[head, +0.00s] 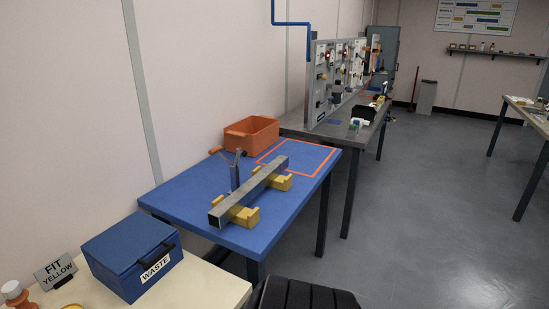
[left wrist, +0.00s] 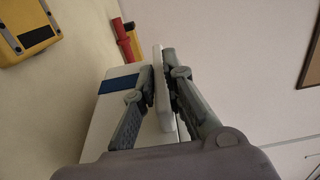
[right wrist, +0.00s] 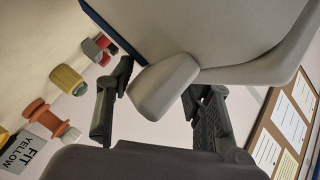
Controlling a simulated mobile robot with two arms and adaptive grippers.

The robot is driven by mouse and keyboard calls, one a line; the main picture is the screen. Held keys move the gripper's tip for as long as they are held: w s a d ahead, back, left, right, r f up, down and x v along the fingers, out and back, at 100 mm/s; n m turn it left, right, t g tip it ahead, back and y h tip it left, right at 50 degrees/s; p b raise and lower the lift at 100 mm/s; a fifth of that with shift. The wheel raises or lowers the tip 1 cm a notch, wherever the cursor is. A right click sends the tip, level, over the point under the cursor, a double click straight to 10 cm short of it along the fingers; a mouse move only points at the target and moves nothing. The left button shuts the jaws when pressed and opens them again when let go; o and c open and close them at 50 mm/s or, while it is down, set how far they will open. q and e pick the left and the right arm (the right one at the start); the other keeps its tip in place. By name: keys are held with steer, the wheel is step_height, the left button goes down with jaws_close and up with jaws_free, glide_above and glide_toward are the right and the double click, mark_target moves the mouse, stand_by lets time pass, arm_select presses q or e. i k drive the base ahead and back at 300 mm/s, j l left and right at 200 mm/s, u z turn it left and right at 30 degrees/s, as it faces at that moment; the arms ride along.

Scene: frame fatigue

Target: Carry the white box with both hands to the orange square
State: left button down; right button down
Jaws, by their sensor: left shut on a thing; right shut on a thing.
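The orange square (head: 324,168) is an outline on the far part of a blue table. My left gripper (left wrist: 157,75) is shut on a pale handle or flange of the white box (left wrist: 103,118), which has a blue patch. My right gripper (right wrist: 158,88) is shut on a rounded pale handle on the other part of the box, whose pale wall (right wrist: 215,30) fills the upper right wrist view. The underside of the box is hidden.
A grey bar (head: 250,190) on yellow blocks (head: 245,217) lies on the blue table (head: 190,205), its far end by the square. An orange bin (head: 250,135) stands behind. A blue waste box (head: 125,250) sits on the pale near table. Floor at right is clear.

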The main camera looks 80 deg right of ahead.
mark_target(296, 154)
steer(key=u, duration=1.2)
steer(key=k+l+u, duration=0.1)
steer(key=k+u, duration=0.5)
steer(key=k+l, duration=0.1)
steer(key=k, duration=3.45)
steer(key=k+z, duration=0.2)
steer(key=z, duration=0.25)
steer(key=k+z, duration=0.15)
steer(key=z, duration=1.5)
